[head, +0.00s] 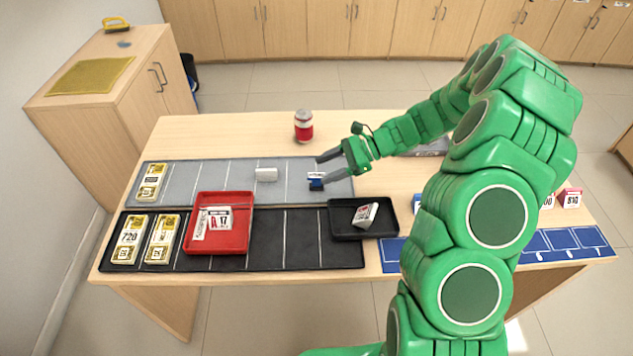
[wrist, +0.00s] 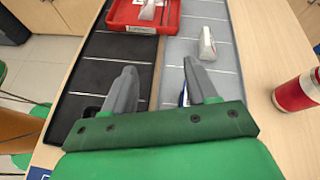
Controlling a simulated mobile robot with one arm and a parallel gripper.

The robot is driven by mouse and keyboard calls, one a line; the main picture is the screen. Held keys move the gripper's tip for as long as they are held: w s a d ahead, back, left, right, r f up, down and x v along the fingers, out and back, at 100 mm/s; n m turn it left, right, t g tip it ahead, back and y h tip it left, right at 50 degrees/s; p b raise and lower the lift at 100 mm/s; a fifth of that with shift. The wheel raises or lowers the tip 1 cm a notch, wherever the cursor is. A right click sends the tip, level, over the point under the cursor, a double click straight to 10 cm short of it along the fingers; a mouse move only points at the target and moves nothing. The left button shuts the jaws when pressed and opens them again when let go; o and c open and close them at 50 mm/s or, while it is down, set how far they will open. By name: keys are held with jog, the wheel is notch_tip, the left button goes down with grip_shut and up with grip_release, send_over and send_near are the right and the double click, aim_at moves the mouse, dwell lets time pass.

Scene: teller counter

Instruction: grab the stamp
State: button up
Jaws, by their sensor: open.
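A small blue block with a white top (head: 316,181), which looks like the stamp, stands on the grey mat (head: 217,182) near its right end. My gripper (head: 322,171) is open, low over that end of the mat, with one finger close beside the block. In the wrist view my gripper (wrist: 160,68) has its fingers spread with nothing held between the tips. A sliver of the blue block (wrist: 184,97) shows at the inner side of the right finger, which hides most of it. I cannot tell whether they touch.
A white block (head: 266,174) lies on the grey mat to the left. A red can (head: 304,127) stands behind. A red tray (head: 247,231) and a black tray (head: 337,231) with a card-like piece sit in front. Banknote bundles (head: 130,240) lie left.

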aim_at(316, 185)
jog(key=w+d+f+m, duration=0.1)
jog(key=f, duration=0.2)
jog(key=w+d+f+m+t, duration=0.1)
jog(key=w+d+f+m, duration=0.1)
jog(key=f, duration=0.1)
jog(key=w+d+f+m+t, duration=0.1)
jog(key=f, duration=0.1)
jog(key=shift+w+d+f+y, duration=0.15)
jog(key=shift+w+f+y, duration=0.15)
jog(key=shift+f, duration=0.1)
jog(key=shift+x, duration=1.2)
jog(key=shift+r+x, duration=0.15)
jog(key=shift+x, duration=1.2)
jog(key=shift+r+x, duration=0.15)
jog(key=shift+x, duration=1.2)
jog(key=c, duration=1.1)
